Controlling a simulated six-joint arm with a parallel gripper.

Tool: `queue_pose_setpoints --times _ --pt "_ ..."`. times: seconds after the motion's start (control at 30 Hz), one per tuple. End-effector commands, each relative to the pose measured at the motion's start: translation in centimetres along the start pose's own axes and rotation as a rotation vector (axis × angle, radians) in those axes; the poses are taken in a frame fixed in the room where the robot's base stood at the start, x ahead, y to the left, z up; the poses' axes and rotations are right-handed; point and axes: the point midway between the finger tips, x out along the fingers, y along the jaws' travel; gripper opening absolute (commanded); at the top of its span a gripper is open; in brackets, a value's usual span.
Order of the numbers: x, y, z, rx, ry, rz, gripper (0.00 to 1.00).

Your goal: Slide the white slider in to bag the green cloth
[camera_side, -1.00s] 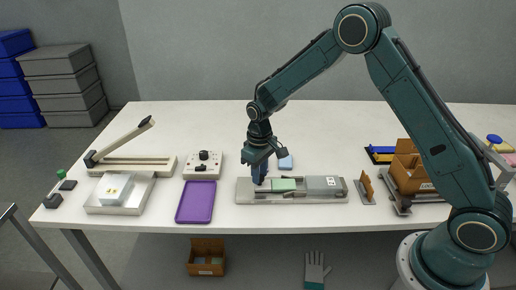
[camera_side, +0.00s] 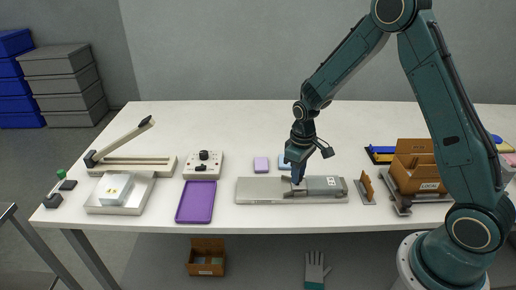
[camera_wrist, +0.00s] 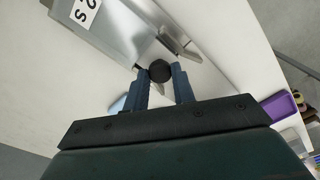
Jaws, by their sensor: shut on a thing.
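The flow wrapper's long pale base (camera_side: 258,190) lies near the table's front edge, with its grey housing (camera_side: 324,183) on the right end. The housing also fills the top left of the wrist view (camera_wrist: 115,30). My gripper (camera_side: 297,182) is low at the housing's left end. In the wrist view my gripper (camera_wrist: 160,78) has its two blue fingers closed around a dark round knob (camera_wrist: 160,70). The white slider under the knob is mostly hidden, and its outline is unclear. The green cloth is not visible in either current view.
A lilac block (camera_side: 261,164) and a light blue block (camera_side: 285,162) sit behind the wrapper. A purple tray (camera_side: 196,202) and control box (camera_side: 203,165) stand left. A small brown bracket (camera_side: 367,188) and an open brown box (camera_side: 415,168) stand right.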

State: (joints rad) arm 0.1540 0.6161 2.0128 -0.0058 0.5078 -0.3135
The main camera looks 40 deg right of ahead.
Motion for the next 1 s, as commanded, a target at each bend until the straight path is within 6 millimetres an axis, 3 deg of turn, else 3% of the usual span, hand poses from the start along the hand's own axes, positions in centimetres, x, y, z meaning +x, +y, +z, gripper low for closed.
queue_pose_setpoints --times 0.07,0.1,0.2,0.67,1.0 --pt "-0.1 0.4 0.4 0.01 -0.01 0.007 0.0" --pt "-0.1 0.4 0.4 0.01 -0.011 0.007 0.31" --pt "-0.1 0.3 0.4 0.01 -0.01 0.006 0.48" --pt "-0.5 0.2 0.2 0.006 -0.005 0.004 0.48" --pt "-4.2 0.2 0.1 0.006 -0.003 0.005 0.48"
